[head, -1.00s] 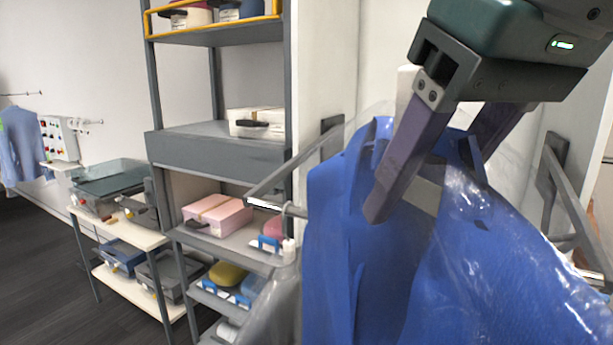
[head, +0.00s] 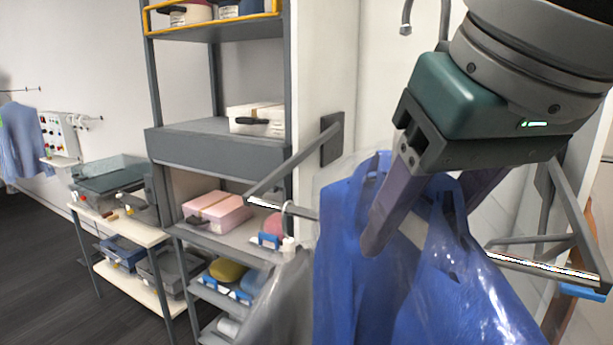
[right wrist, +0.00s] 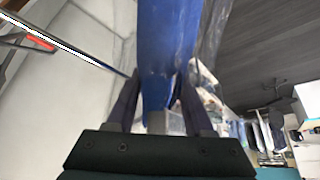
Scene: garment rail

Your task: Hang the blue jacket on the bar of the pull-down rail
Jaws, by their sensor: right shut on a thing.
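The blue jacket (head: 345,250), under clear plastic, hangs from my right gripper (head: 418,215), whose fingers are shut at its top. In the right wrist view the jacket (right wrist: 165,45) runs between the fingers (right wrist: 158,105). Any hanger inside it is hard to make out. The pull-down rail's bar (head: 540,265) runs behind the jacket, which hides its middle. The bar shows again at the left, and in the right wrist view (right wrist: 70,47) left of the jacket. I cannot tell whether the jacket touches it. My left gripper is out of view.
A hook with a clear plastic cover (head: 275,300) hangs on the bar's left end. Rail side arms (head: 300,160) and (head: 575,215) flank the jacket. A grey shelf unit (head: 215,140) with boxes stands left, beside a low bench (head: 120,225). The floor at far left is clear.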

